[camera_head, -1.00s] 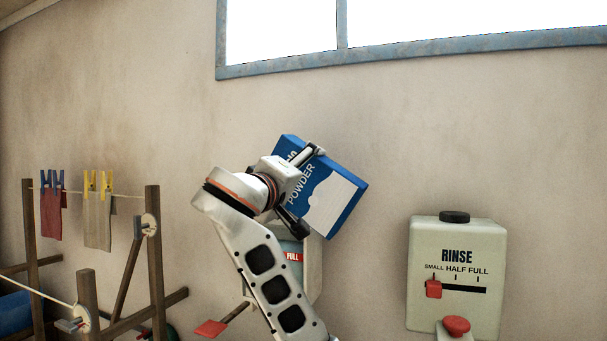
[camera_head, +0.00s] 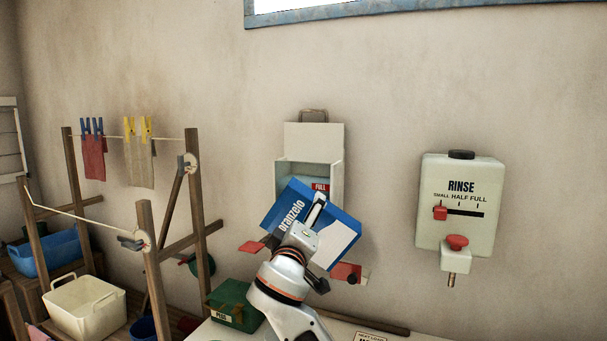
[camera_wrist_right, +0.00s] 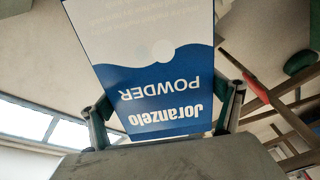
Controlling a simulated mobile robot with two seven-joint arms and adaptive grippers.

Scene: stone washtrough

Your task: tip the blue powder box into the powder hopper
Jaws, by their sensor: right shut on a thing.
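The blue powder box (camera_head: 335,236), blue and white with lettering, is tilted in front of the lower part of the powder hopper (camera_head: 314,138). My right gripper (camera_head: 318,235) is shut on the box, and in the right wrist view the box (camera_wrist_right: 150,60) sits between the two fingers (camera_wrist_right: 162,122). The hopper is a pale wall-mounted bin with its lid raised and a red FULL label inside its front. The box and gripper hide the hopper's lower part. I cannot tell whether any powder is leaving the box. My left gripper does not show.
A rinse dispenser (camera_head: 460,205) with a red slider and knob hangs to the right. Red paddles (camera_head: 346,272) stick out on both sides below the hopper. A green box (camera_head: 235,306) stands on the counter. A wooden drying rack (camera_head: 152,240) with pegged cloths and tubs fills the left.

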